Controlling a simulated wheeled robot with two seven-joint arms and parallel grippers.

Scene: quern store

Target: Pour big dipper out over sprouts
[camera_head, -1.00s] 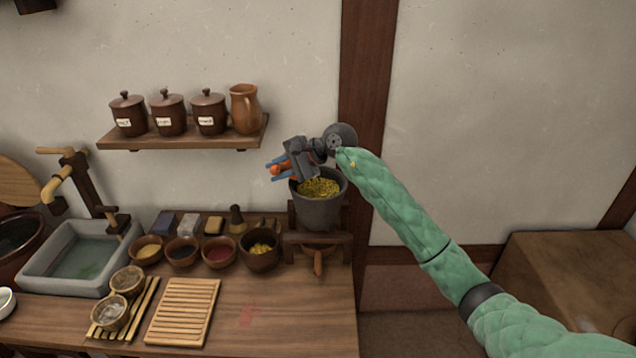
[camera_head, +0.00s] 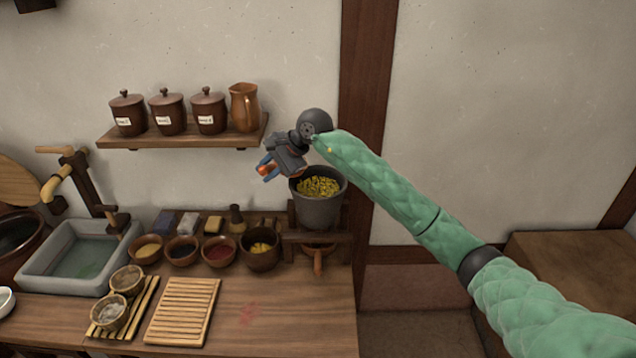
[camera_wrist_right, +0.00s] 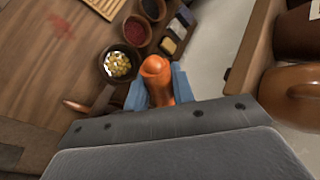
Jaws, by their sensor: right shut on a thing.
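My right gripper (camera_head: 265,167) is shut on an orange, rounded thing (camera_wrist_right: 158,82), which I take to be the handle of the big dipper. The orange thing shows between the blue fingers in both views; the dipper's cup cannot be made out. The gripper is in the air, just left of and above the rim of a grey pot (camera_head: 319,210) filled with yellow-green bits. I cannot tell for sure which food is the sprouts; two small round baskets (camera_head: 127,280) (camera_head: 109,313) at the left hold pale contents. My left gripper is not in view.
Several small bowls (camera_head: 220,253) line the counter (camera_head: 300,315), and one dark bowl (camera_wrist_right: 118,66) holds yellow pieces. A stone sink (camera_head: 50,280) with a tap stands left. A slatted board (camera_head: 182,311) lies in front. A shelf (camera_head: 180,140) with jars hangs above.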

